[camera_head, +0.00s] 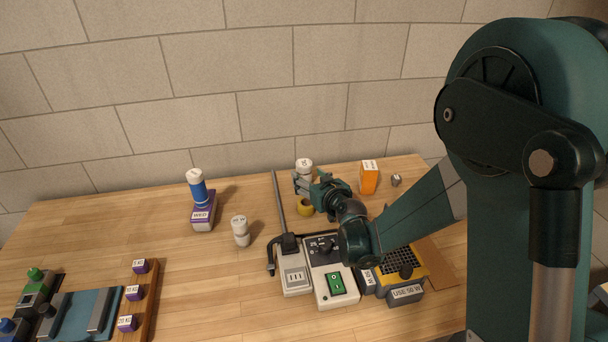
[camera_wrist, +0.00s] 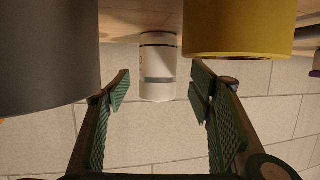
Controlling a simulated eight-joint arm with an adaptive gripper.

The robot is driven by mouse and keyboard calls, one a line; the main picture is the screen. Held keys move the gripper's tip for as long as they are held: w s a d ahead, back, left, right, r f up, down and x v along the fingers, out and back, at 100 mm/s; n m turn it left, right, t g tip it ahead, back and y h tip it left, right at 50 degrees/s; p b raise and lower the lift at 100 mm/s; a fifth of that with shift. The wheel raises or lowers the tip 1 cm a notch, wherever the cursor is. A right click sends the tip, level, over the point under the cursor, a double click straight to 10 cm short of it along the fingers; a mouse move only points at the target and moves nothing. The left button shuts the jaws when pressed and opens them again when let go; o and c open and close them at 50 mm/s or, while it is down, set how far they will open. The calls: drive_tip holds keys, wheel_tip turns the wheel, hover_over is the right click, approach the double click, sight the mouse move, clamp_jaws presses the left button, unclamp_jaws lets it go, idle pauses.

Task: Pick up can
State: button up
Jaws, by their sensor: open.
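A white can (camera_head: 304,163) with a dark-lettered top stands at the back middle of the table in the head view. In the wrist view, which is upside down, a white can (camera_wrist: 158,62) with a grey band shows between and beyond the finger tips; it appears to be the same one. My gripper (camera_head: 304,183) is close to it in the head view and covers part of its lower body. In the wrist view my gripper (camera_wrist: 160,92) is open, one finger on each side, with nothing clearly held. I cannot tell whether a finger touches the can.
A yellow roll (camera_head: 305,208) is just in front of my gripper. A large grey rounded thing (camera_wrist: 45,50) fills the wrist view's left. A second white can (camera_head: 240,230), a blue can (camera_head: 198,188) on a purple block, and an orange box (camera_head: 369,178) stand nearby. A wall is behind.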

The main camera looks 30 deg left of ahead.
drive_tip(key=shift+b+x, duration=0.7)
drive_tip(key=shift+x, duration=1.9)
drive_tip(key=shift+w+r, duration=0.1)
drive_tip(key=c, duration=1.2)
drive_tip(key=shift+o, duration=0.2)
drive_tip(key=shift+r, duration=0.15)
drive_tip(key=shift+r+p, duration=1.25)
drive_tip(key=shift+r, duration=3.6)
